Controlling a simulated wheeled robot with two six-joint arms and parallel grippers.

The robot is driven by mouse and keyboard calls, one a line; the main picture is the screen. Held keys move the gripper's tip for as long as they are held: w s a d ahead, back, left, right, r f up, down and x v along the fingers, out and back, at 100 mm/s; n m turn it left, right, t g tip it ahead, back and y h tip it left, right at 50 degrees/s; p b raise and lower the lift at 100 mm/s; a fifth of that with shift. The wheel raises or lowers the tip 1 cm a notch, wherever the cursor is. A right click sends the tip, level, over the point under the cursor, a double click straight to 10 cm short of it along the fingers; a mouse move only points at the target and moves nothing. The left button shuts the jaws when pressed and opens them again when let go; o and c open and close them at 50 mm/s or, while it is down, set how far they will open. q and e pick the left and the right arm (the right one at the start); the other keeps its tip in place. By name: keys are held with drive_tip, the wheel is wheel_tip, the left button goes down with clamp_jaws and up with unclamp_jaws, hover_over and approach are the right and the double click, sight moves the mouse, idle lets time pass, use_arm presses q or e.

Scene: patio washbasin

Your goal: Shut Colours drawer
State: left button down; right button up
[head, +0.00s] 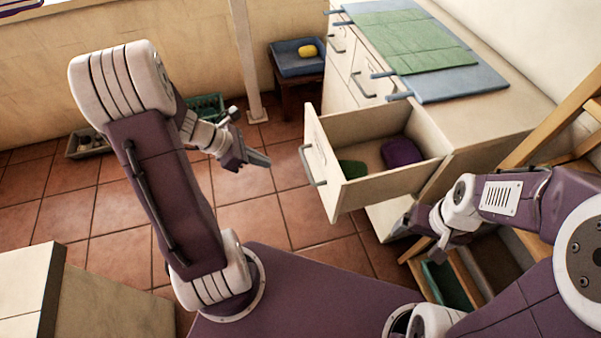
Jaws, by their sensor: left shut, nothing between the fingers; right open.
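An open drawer (385,190) sticks out to the left from a cream cabinet (500,121). A dark purple folded item (401,152) and a green item (352,168) lie inside it. A grey bar handle (313,165) is on its front panel. No label can be read on it. My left gripper (262,160) is shut and empty, a short way left of the drawer front, not touching it. My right gripper (415,235) is open, below and in front of the drawer's near side; whether it touches anything is hard to tell.
Other drawers (368,84) in the cabinet look shut. A green cloth on a blue mat (460,85) lies on the cabinet top. A blue tray with a yellow item (297,57) stands on a stool behind. A wooden ladder-like frame (550,120) is at right.

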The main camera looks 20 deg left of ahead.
use_arm(q)
drive_tip(key=w+d+r+b+x, duration=0.1)
drive_tip(key=b+x, duration=0.3)
drive_tip(key=x, duration=0.9)
drive_tip(key=shift+d+r, duration=0.3)
drive_tip(key=shift+r, duration=0.05)
use_arm(e)
wheel_tip(320, 180, down, 4)
drive_tip(key=shift+f, duration=0.25)
use_arm(q)
drive_tip(key=shift+w, duration=0.1)
